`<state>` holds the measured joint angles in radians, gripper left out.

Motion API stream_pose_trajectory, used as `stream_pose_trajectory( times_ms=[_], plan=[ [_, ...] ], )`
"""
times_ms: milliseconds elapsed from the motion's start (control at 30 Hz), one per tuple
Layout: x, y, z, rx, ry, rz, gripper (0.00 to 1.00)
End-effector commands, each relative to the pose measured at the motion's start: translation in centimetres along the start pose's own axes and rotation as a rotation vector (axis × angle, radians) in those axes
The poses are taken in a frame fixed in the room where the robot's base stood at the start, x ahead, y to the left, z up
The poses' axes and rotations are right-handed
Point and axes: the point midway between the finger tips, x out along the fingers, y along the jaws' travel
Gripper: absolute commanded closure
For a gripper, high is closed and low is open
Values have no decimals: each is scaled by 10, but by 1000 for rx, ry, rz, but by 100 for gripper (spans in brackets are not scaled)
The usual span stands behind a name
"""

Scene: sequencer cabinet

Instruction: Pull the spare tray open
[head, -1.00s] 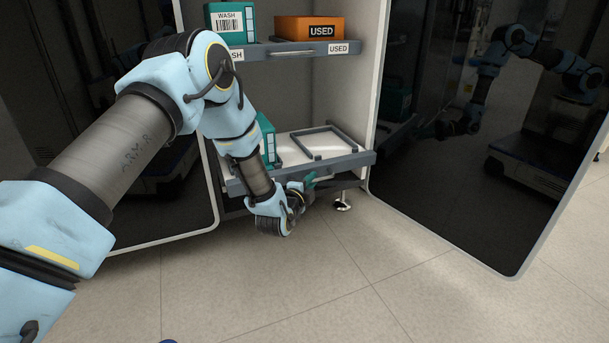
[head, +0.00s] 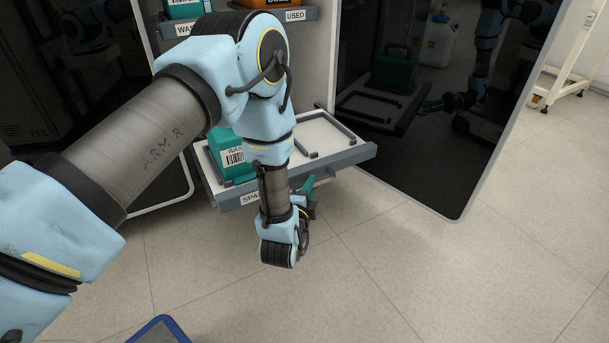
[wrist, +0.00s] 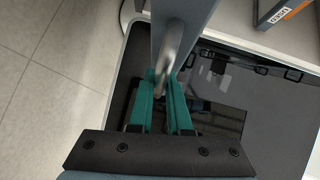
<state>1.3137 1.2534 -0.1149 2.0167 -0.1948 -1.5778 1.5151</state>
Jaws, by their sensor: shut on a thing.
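The spare tray (head: 345,160) is the low white tray with a grey front and a label partly reading "SPA". It sticks out of the cabinet in the head view. My gripper (head: 308,185) is at its front, below my forearm. In the wrist view, the teal fingers of my gripper (wrist: 163,85) are shut on the tray's metal handle (wrist: 172,45). The grey tray front (wrist: 190,15) rises behind the handle. In the head view my arm hides the handle and part of the tray front.
A teal box (head: 228,158) with a barcode label stands in the tray, beside a dark empty frame (head: 330,130). A higher shelf (head: 297,16) holds teal and orange boxes. Dark open doors (head: 430,100) flank the cabinet.

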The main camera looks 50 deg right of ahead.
Motion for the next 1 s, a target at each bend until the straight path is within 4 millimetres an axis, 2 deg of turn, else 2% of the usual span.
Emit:
stream_pose_trajectory(
  times_ms=[467,500,767,1000],
  plan=[
    [-4,2,-4,0,-1,1,100],
    [-4,2,-4,0,-1,1,83],
    [-4,2,-4,-1,-1,1,54],
    [-4,1,-4,-1,-1,1,54]
  ],
)
